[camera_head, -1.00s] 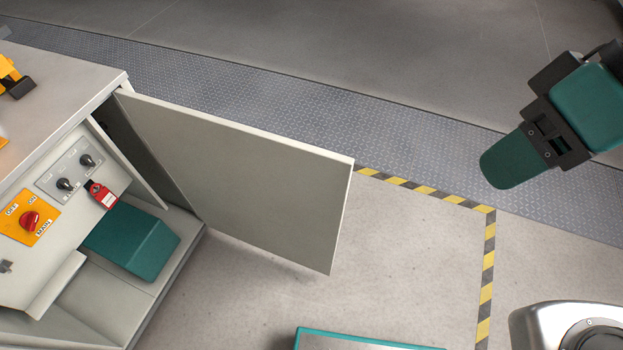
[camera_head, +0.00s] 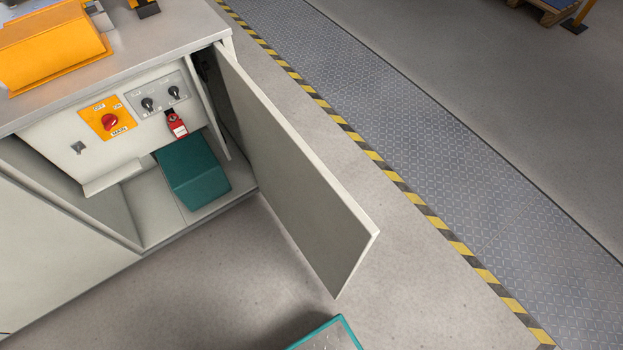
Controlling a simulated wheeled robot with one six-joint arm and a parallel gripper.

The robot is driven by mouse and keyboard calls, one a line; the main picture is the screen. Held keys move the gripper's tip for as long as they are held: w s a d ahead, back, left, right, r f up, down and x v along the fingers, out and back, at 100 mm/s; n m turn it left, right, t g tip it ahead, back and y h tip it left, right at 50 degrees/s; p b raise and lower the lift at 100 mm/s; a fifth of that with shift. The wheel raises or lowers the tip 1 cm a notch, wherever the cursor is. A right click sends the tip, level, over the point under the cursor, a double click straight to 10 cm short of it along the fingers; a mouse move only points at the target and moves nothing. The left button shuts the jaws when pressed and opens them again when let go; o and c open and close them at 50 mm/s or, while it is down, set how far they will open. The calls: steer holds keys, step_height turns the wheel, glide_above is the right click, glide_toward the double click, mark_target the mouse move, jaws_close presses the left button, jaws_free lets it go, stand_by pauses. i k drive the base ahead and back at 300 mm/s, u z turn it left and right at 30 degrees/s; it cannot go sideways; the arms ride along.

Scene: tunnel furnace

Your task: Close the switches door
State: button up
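The switches door (camera_head: 295,180) is a light grey panel. It stands wide open, hinged at the right side of the grey cabinet (camera_head: 70,240), and its free edge points toward the lower right. Inside the open compartment are an orange plate with a red main switch (camera_head: 109,121), two black knobs (camera_head: 160,95) and a red padlock tag (camera_head: 176,124). A teal box (camera_head: 193,172) sits below them. My gripper is not in view now.
Orange equipment (camera_head: 55,45) stands on the cabinet top. A yellow-black stripe (camera_head: 400,185) and a metal plate walkway (camera_head: 450,150) run to the right. A pallet (camera_head: 545,8) is at the top right.

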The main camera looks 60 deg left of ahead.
mark_target(334, 235)
steer(key=i, duration=2.6)
steer(key=u, duration=3.3)
steer(key=k, duration=0.7)
steer(key=u, duration=0.5)
steer(key=i, duration=0.5)
